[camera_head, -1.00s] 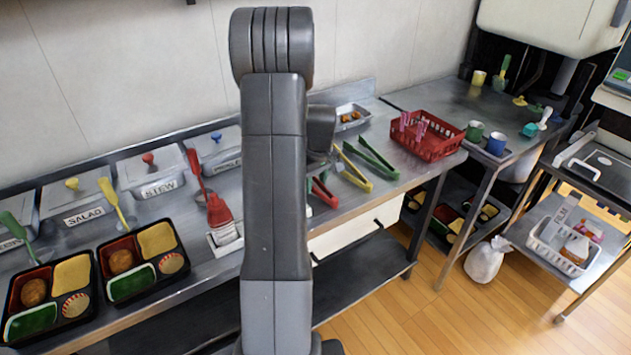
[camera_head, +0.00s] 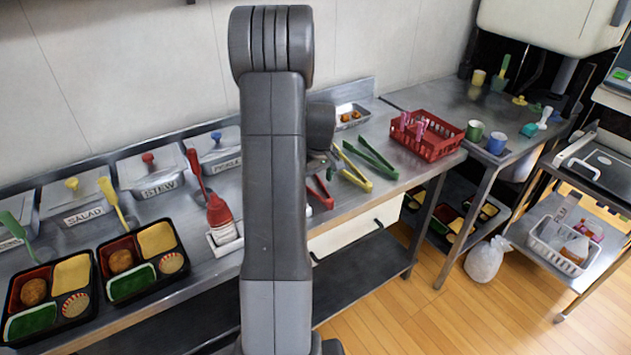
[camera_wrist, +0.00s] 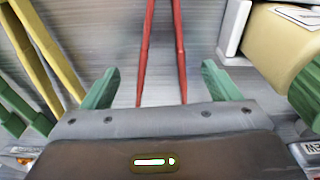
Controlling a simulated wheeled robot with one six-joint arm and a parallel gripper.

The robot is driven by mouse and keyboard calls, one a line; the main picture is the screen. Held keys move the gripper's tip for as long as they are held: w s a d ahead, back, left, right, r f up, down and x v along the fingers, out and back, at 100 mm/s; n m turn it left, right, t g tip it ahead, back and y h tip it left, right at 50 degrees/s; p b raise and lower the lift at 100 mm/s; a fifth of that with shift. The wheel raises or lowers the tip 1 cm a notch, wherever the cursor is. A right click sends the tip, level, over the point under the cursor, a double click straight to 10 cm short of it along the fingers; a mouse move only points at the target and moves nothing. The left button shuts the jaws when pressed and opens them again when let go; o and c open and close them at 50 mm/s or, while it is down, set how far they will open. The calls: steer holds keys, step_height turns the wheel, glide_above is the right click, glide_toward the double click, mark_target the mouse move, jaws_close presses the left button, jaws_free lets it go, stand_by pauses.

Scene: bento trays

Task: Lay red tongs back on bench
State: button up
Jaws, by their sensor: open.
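The red tongs (camera_head: 321,191) lie on the steel bench (camera_head: 402,180), just right of my arm in the head view. In the wrist view the red tongs (camera_wrist: 146,62) show as two splayed arms on the metal surface. My gripper (camera_wrist: 160,84) is open, with one green fingertip on each side of the red tongs and a gap to both.
Yellow tongs (camera_head: 354,174) and green tongs (camera_head: 372,158) lie just right of the red tongs. A red basket (camera_head: 432,145) stands farther right.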

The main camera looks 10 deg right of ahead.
step_height(320, 180, up, 13)
steer(key=s, duration=0.1)
steer(key=shift+s+d+r, duration=0.15)
steer(key=shift+s+d, duration=0.05)
steer(key=shift+d, duration=0.15)
steer(key=f, duration=0.4)
steer(key=w+f, duration=0.1)
steer(key=f, duration=0.8)
steer(key=shift+w+a+f, duration=0.25)
steer(key=shift+a+f, duration=0.05)
steer(key=shift+a, duration=0.05)
steer(key=shift+r+p, duration=0.3)
